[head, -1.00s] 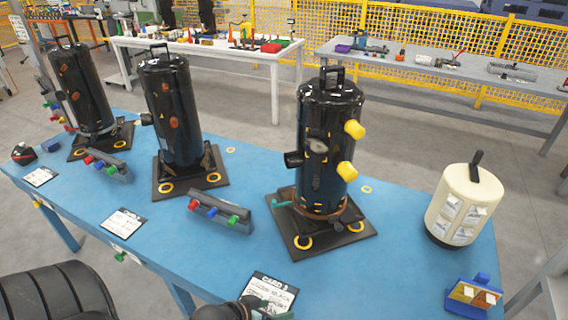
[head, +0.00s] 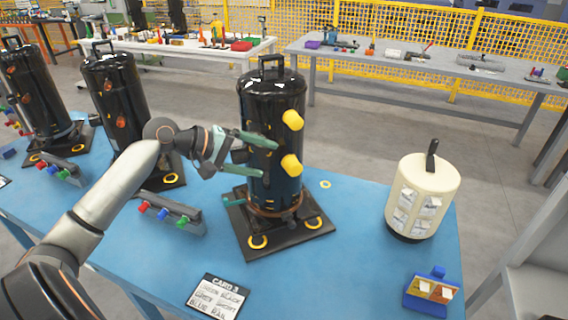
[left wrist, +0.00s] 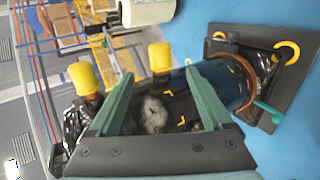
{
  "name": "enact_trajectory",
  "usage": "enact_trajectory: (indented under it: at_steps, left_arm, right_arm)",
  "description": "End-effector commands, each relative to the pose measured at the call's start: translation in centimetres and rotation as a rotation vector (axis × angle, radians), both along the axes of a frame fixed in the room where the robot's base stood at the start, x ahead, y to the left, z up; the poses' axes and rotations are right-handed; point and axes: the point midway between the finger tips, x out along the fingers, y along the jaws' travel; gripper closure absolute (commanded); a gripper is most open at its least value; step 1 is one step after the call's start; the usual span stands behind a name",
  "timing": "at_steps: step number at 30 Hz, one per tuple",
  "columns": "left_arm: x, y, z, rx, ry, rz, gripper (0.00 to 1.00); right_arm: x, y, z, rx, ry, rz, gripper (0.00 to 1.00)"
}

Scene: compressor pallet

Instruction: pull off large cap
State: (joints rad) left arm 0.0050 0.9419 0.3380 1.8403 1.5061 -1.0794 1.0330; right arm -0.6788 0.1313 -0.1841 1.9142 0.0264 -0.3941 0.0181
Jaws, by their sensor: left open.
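The nearest black compressor (head: 268,95) stands upright on a dark base plate (head: 285,238). Two yellow caps, an upper one (head: 292,120) and a lower one (head: 291,164), stick out from its right side. They look alike in size, so I cannot tell which is the large one. My left gripper (head: 264,156) is open at the compressor's left front side, its green fingers pointing right across the body. In the left wrist view the open fingers (left wrist: 162,92) frame a greyish round patch (left wrist: 154,113) on the compressor. Both yellow caps (left wrist: 160,57) are beyond the fingers, with nothing gripped.
A cream cylinder (head: 422,190) stands to the right, and a blue holder (head: 431,291) is at front right. More black compressors (head: 115,92) stand to the left. A rack with coloured pieces (head: 168,214) and a card (head: 218,295) lie on the blue table (head: 340,270).

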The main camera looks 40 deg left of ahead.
Motion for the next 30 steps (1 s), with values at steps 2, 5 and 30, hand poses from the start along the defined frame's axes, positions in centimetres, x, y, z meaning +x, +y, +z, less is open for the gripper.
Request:
enact_trajectory:
  at_steps: [2, 5, 30]
  left_arm:
    - [1.1, -0.7, -0.6, -0.004, -0.001, -0.001, 0.17]
    - [2.4, -1.4, -1.4, -0.004, -0.001, 0.001, 0.17]
    - [7.1, -4.4, -4.9, 0.001, -0.001, 0.000, 0.20]
  right_arm:
    - [0.0, 0.0, 0.2, 0.000, 0.000, 0.000, 0.50]
    - [0.0, 0.0, 0.3, 0.000, 0.000, 0.000, 0.50]
    - [0.0, 0.0, 0.6, 0.000, 0.001, 0.000, 0.50]
